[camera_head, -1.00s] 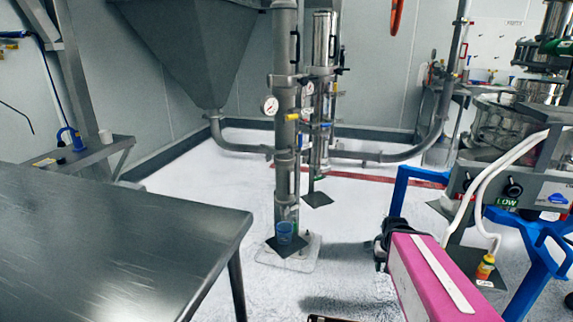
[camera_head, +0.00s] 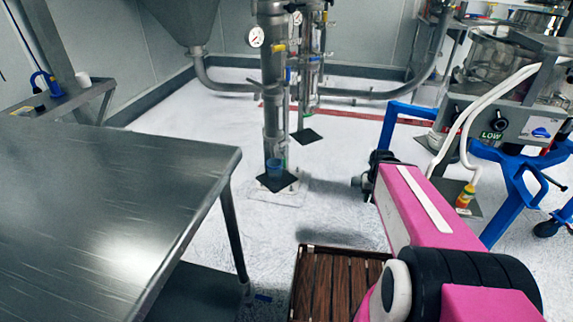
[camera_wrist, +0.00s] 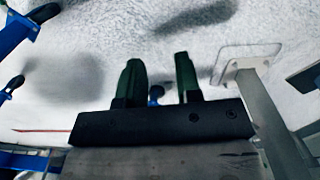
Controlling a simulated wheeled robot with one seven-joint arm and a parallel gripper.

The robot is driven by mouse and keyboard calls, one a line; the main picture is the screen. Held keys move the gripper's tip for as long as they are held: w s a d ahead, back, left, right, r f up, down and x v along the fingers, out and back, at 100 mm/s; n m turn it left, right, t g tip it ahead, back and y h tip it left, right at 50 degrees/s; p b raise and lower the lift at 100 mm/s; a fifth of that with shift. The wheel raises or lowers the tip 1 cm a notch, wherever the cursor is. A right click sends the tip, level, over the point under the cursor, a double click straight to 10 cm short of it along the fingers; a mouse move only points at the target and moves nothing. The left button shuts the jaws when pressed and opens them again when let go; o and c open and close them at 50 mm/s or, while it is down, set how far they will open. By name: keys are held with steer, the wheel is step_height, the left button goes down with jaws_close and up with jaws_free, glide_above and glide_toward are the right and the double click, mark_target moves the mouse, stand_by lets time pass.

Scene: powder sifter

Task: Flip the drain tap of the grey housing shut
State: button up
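The grey housing (camera_head: 271,85) is an upright pipe-like column in the middle of the head view. A pressure gauge (camera_head: 255,37) and a small yellow part (camera_head: 279,48) sit high on it, and a blue part (camera_head: 288,74) shows beside it. I cannot tell which small part is the drain tap. A blue cup (camera_head: 275,168) stands at its foot on a dark plate. My gripper (camera_head: 366,180) is to the right of the housing and apart from it. In the wrist view my gripper (camera_wrist: 158,82) has its two green fingers apart, with nothing held between them.
A steel table (camera_head: 100,200) fills the left. A brown slatted wooden surface (camera_head: 335,285) lies low in front. A blue frame (camera_head: 515,180) carrying a machine stands at right, with a yellow bottle (camera_head: 465,196) beside it. Pale floor is clear around the housing's foot.

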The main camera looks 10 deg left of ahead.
steer(key=shift+w+a, duration=0.2)
steer(key=shift+w, duration=0.1)
jaws_close()
steer(key=w+a+r+n+y, duration=0.1)
steer(key=w+a+r, duration=0.2)
steer(key=w+a, duration=0.3)
steer(key=w+a+r+n+y, duration=0.1)
steer(key=w+a+r, duration=0.3)
steer(key=a, duration=0.6)
steer(key=w+a+r+n+g+y, duration=0.1)
steer(key=w+a+r+y, duration=0.1)
steer(key=w+a, duration=0.6)
steer(key=shift+w+a+r, duration=0.2)
steer(key=shift+a+r, duration=0.15)
steer(key=shift+r, duration=0.45)
